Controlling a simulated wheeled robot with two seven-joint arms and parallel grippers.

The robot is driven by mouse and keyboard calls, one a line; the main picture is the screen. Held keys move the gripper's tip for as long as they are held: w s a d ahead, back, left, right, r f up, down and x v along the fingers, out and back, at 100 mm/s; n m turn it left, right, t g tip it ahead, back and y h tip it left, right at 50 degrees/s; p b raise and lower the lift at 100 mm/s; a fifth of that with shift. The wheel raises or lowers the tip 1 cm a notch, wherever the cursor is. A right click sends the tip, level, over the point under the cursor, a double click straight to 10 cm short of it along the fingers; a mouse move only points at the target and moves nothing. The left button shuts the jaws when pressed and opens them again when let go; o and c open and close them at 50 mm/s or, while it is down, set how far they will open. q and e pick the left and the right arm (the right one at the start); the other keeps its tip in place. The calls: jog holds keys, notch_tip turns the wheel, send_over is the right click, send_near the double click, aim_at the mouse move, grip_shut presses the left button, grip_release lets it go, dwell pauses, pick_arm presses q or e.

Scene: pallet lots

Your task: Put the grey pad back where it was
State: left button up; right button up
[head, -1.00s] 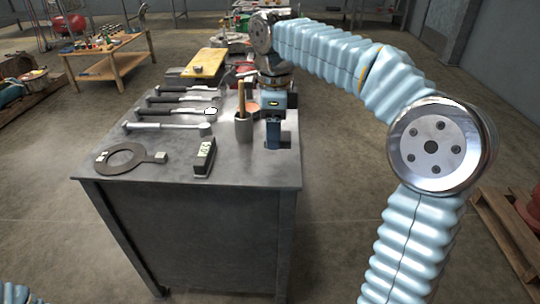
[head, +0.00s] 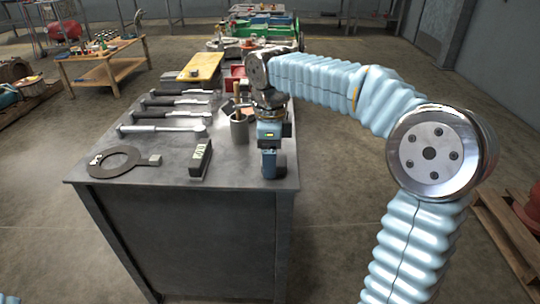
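My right gripper (head: 269,162) points down at the near right corner of the grey metal bench (head: 150,205). Its fingers show edge-on, so I cannot tell whether they are open or shut, or whether anything is between them. I cannot make out a grey pad for certain. A dark block with a pale label (head: 200,160) lies on the bench left of the gripper, apart from it. A flat dark ring with a handle (head: 115,163) lies near the front left corner. My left gripper is out of view.
A grey cup (head: 239,129) holding a wooden handle stands just behind the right gripper. Several wrenches (head: 165,128) lie in a row at the left. A yellow board (head: 201,66) is farther back. Bare bench top shows between the block and the ring.

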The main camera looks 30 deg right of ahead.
jog(key=shift+r, duration=0.3)
notch_tip(320, 180, up, 12)
jog(key=p, duration=0.3)
jog(key=shift+f, duration=0.15)
dwell(0.3)
